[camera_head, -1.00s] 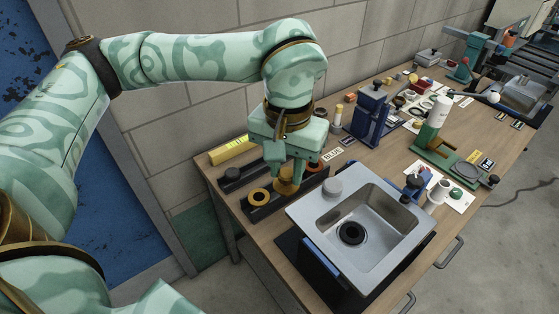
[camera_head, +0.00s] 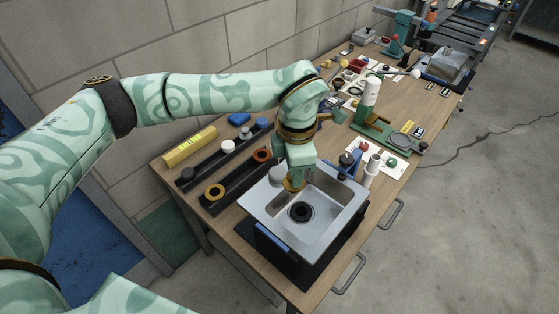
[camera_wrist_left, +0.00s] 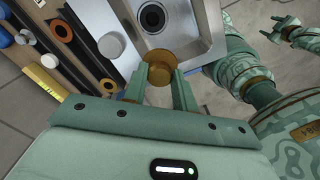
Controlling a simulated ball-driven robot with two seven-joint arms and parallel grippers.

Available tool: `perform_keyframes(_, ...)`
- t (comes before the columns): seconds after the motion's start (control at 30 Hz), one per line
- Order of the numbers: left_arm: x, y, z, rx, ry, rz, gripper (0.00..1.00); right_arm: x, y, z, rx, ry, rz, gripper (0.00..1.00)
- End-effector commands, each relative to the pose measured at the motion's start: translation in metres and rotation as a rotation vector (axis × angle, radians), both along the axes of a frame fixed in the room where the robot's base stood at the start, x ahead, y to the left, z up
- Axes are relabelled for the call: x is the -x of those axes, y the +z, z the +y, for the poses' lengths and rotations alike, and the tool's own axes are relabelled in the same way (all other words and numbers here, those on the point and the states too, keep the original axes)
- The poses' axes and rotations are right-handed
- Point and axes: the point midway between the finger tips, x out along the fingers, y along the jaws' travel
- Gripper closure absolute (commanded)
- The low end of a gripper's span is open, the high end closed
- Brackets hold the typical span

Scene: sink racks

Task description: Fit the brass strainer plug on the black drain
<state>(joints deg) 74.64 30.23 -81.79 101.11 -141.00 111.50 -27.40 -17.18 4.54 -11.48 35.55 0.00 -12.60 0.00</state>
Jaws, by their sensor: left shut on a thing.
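My left gripper (camera_head: 294,178) is shut on the brass strainer plug (camera_head: 292,185) and holds it above the left part of the grey sink (camera_head: 325,237). The plug also shows between the fingers in the left wrist view (camera_wrist_left: 160,76). The black drain (camera_head: 301,212) is a dark ring in the sink's basin, just nearer than the plug in the head view and apart from it. The drain is uncovered in the left wrist view (camera_wrist_left: 152,17). My right gripper (camera_wrist_left: 281,28) shows small at the top right of the left wrist view, fingers apart and empty.
A grey round knob (camera_head: 277,173) stands at the sink's corner. To the left are dark racks with a yellow ring (camera_head: 215,192) and an orange ring (camera_head: 262,154), and a yellow box (camera_head: 188,148).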

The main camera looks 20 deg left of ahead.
Motion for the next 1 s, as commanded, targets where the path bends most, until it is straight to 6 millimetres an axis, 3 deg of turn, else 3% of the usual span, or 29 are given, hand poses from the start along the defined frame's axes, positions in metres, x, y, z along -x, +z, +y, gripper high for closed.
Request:
perform_keyframes(0.3,-0.022,-0.042,-0.015,-0.001,1.065,0.016,0.96,0.000,0.001,-0.001,0.001,0.001,0.000,0.45)
perform_keyframes(0.5,-0.033,-0.071,-0.016,-0.003,1.625,0.018,0.96,0.001,-0.008,-0.001,0.001,0.001,0.003,0.45)
perform_keyframes(0.7,-0.038,-0.086,-0.015,-0.003,1.920,0.017,0.96,0.002,-0.013,-0.001,0.002,0.001,0.005,0.45)
perform_keyframes(1.0,-0.039,-0.101,-0.015,-0.004,1.981,0.017,0.96,0.004,-0.024,-0.001,0.002,0.000,0.009,0.45)
